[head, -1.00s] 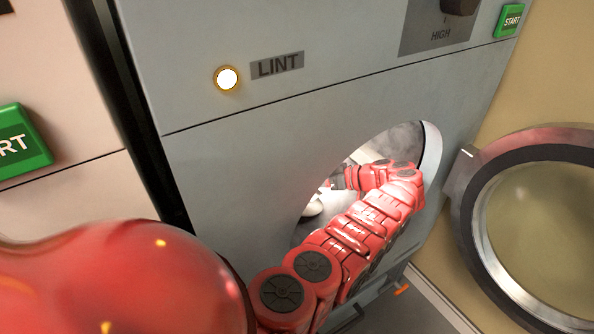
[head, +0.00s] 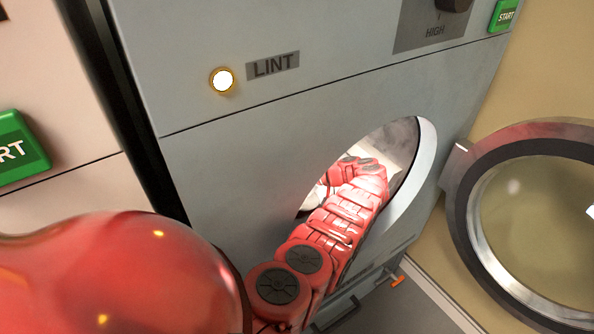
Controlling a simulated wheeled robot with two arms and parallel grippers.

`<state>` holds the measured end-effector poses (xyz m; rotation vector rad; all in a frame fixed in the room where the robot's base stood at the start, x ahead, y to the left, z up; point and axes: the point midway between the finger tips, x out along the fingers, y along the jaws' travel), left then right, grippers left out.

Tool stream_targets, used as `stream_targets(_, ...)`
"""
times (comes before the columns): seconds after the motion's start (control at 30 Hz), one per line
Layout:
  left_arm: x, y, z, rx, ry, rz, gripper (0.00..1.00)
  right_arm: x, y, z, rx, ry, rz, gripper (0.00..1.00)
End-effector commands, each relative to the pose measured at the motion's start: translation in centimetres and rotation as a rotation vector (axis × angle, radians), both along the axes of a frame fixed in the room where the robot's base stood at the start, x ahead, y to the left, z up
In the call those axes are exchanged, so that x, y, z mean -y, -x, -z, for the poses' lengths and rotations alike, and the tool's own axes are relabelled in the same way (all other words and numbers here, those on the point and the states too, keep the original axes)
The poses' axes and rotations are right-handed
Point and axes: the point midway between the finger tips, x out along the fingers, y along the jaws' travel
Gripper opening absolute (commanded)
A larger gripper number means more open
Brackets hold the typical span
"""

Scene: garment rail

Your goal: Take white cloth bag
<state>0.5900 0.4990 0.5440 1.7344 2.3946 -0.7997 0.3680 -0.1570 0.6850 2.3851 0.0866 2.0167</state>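My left arm comes from the lower left and reaches through the round opening of the grey dryer (head: 225,165). My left gripper (head: 323,184) is inside the drum, mostly hidden behind my own arm links and the opening's left edge. Its fingers are too small and covered to tell open from shut. A bit of white material (head: 313,199), perhaps the white cloth bag, shows beside the gripper at the opening's left side. Most of it is hidden, and I cannot tell whether the gripper touches it. My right gripper is not in view.
The round glass door (head: 470,240) is swung open to the right. A lit round light (head: 222,80) sits beside the LINT label (head: 273,66). Another machine with a green START button (head: 20,148) stands at left. An orange-tipped part (head: 397,281) shows low down.

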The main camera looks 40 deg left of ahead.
Motion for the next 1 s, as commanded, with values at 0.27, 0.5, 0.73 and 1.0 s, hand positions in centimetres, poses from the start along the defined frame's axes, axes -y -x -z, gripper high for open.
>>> stream_targets(0.27, 0.01, -0.01, 0.00, 0.000, 0.000, 0.000, 0.00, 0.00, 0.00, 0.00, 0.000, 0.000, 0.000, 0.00)
stream_targets(0.5, 0.01, -0.01, 0.01, 0.000, 0.000, 0.000, 0.00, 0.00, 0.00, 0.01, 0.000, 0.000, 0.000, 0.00)
stream_targets(0.73, 0.02, -0.01, 0.02, 0.000, 0.000, 0.000, 0.00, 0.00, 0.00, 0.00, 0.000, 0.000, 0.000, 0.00)
stream_targets(1.0, 0.01, -0.02, 0.02, 0.000, 0.000, 0.001, 0.00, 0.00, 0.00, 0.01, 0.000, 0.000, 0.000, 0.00)
